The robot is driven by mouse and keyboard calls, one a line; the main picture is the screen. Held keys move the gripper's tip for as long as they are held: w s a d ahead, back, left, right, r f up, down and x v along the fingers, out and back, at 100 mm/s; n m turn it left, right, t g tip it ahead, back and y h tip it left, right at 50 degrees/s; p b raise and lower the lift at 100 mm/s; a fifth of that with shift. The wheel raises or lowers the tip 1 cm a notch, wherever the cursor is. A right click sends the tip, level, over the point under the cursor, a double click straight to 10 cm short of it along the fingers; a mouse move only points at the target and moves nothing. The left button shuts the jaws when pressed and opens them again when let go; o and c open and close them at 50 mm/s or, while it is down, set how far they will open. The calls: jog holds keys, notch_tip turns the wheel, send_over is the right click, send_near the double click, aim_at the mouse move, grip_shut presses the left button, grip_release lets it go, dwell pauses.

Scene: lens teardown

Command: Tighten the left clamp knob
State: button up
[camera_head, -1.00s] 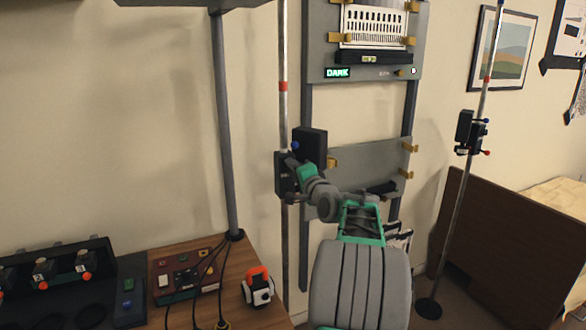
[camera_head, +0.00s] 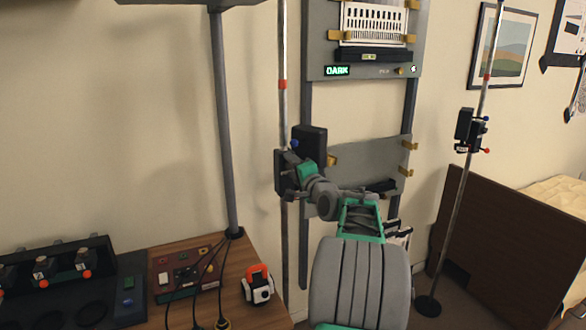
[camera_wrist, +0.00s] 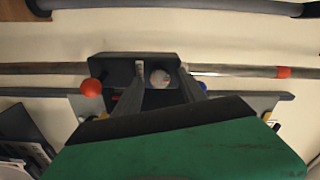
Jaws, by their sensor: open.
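The left clamp (camera_head: 283,173) is a dark block on the left upright pole (camera_head: 283,115). A blue knob (camera_head: 294,144) shows near its top in the head view. My gripper (camera_head: 288,165) is at this clamp; its fingertips are largely hidden by the clamp and wrist there. In the wrist view, my gripper (camera_wrist: 160,76) has its two dark fingers apart at the clamp body (camera_wrist: 116,66). A pale grey round knob (camera_wrist: 160,78) with a small red mark shows between the fingers. Whether they touch it I cannot tell. A red-orange knob (camera_wrist: 91,88) is outside the fingers, at left.
A right pole carries a similar clamp (camera_head: 464,131). A wall rack with a "DARK" display (camera_head: 338,71) stands behind my arm. A wooden table (camera_head: 240,262) at lower left holds an orange-and-white device (camera_head: 258,286), a control box (camera_head: 187,270) and cables.

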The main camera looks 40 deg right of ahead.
jog(key=b+v, duration=0.1)
jog(key=v, duration=0.7)
jog(key=shift+b, duration=0.3)
jog(key=shift+w, duration=0.1)
